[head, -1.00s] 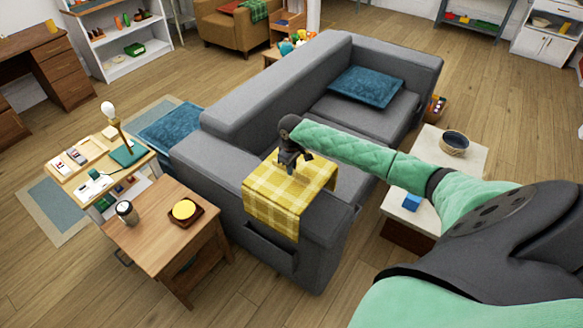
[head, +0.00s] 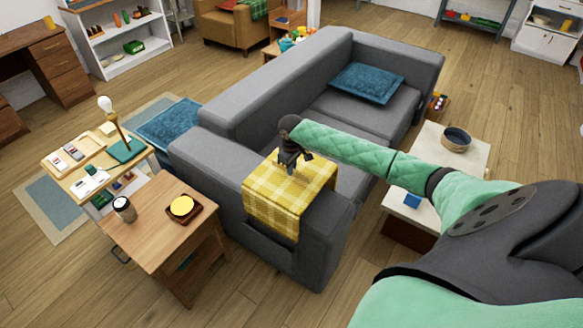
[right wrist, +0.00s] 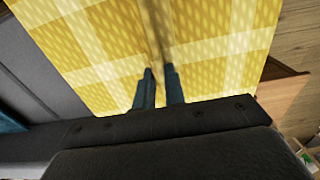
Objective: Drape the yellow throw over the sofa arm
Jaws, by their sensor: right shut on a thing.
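The yellow checked throw (head: 283,200) lies over the near arm of the grey sofa (head: 318,236). Part of it lies flat on top, and part hangs down the outer side of the arm. My right gripper (head: 287,168) is at the throw's inner part, on top of the arm. In the right wrist view the two fingers (right wrist: 159,88) are close together with a fold of the throw (right wrist: 215,55) between them. The throw's edge on the seat side is partly hidden by my gripper. My left gripper does not show.
A wooden side table (head: 160,225) with a dark cup (head: 124,208) and a yellow item on a small tray (head: 183,207) stands left of the sofa arm. A low table (head: 465,158) with a bowl (head: 456,139) stands to the right. A blue cushion (head: 367,83) lies on the sofa.

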